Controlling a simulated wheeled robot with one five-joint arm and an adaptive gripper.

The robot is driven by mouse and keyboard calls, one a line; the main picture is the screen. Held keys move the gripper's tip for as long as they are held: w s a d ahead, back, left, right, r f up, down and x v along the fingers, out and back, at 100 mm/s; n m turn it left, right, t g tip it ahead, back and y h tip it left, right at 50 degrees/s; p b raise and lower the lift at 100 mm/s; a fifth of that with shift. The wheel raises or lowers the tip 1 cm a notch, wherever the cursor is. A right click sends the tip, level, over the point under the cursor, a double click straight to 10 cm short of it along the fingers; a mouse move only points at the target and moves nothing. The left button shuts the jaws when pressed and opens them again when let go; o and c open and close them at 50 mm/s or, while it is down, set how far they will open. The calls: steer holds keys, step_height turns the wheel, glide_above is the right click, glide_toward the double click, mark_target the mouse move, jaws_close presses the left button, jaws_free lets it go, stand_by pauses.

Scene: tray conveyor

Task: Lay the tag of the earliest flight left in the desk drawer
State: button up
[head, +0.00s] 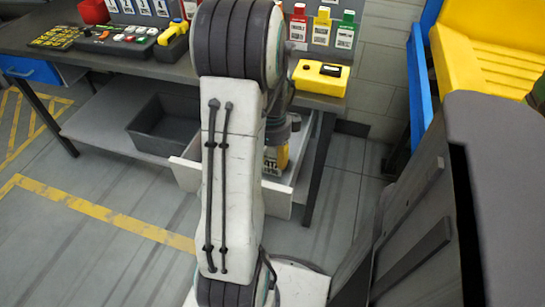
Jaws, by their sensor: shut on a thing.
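A yellow tag (276,159) with dark print shows behind my arm, over or in the open pale drawer (284,202) under the desk. My gripper (278,143) is mostly hidden by my arm and is shut on this tag at its upper end. I cannot tell whether the tag touches the drawer floor. A red tag (298,28), a yellow hanging tag (322,28) and a green tag (345,31) hang on the board at the back of the desk. Their print is too small to read.
The desk (130,62) carries a button panel (118,40), a yellow handheld device (174,44) and a yellow box (320,77). A dark bin (163,122) sits on the shelf below. A yellow chute (490,50) with a blue frame stands right. Floor at left is clear.

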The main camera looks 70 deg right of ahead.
steer(key=shift+f, duration=0.2)
steer(key=o, duration=1.1)
steer(key=shift+o, duration=0.2)
step_height(320, 180, up, 12)
steer(key=p, duration=0.3)
steer(key=shift+r, duration=0.2)
